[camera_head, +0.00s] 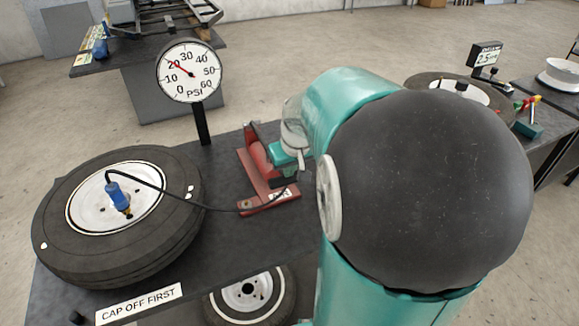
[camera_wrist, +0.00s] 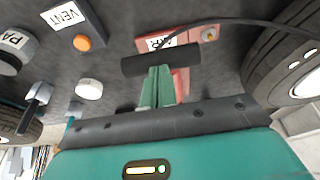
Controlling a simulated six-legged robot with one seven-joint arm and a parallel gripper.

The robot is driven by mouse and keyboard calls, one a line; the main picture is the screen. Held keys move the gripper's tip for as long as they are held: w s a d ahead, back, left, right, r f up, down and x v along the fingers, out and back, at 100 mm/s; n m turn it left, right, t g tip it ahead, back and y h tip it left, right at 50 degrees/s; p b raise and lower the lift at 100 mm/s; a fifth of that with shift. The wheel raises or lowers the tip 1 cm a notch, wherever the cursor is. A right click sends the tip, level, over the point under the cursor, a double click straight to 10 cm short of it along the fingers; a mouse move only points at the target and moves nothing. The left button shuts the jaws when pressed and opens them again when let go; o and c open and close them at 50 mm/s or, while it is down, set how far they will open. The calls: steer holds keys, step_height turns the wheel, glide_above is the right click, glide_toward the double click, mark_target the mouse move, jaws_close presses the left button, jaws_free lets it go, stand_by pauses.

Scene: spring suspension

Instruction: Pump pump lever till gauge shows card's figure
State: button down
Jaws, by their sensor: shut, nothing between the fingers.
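The white PSI gauge (camera_head: 190,71) stands on a black post, its red needle near 20. The red pump (camera_head: 268,180) sits on the dark bench, partly hidden by my arm. Its black crossbar handle (camera_wrist: 160,61) shows in the wrist view, in front of my fingers. My gripper (camera_wrist: 158,72) is shut and empty, tips at the handle; I cannot tell whether they touch it. A black hose runs from the pump to a blue chuck (camera_head: 117,194) on the tyre's wheel (camera_head: 50,205). I cannot make out a card with a target pressure.
A "CAP OFF FIRST" label (camera_head: 139,303) lies at the bench's front. A second tyre (camera_head: 250,294) is below. The wrist view shows a "VENT" label (camera_wrist: 66,14) and orange button (camera_wrist: 83,43).

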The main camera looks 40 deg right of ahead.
steer(key=shift+f, duration=0.2)
steer(key=r, duration=0.1)
steer(key=w+r, duration=0.1)
steer(key=r, duration=0.1)
steer(key=shift+d, duration=0.2)
steer(key=s+v, duration=0.2)
steer(key=v, duration=0.9)
steer(key=shift+a+f, duration=0.35)
steer(key=shift+f, duration=0.05)
steer(key=shift+s, duration=0.1)
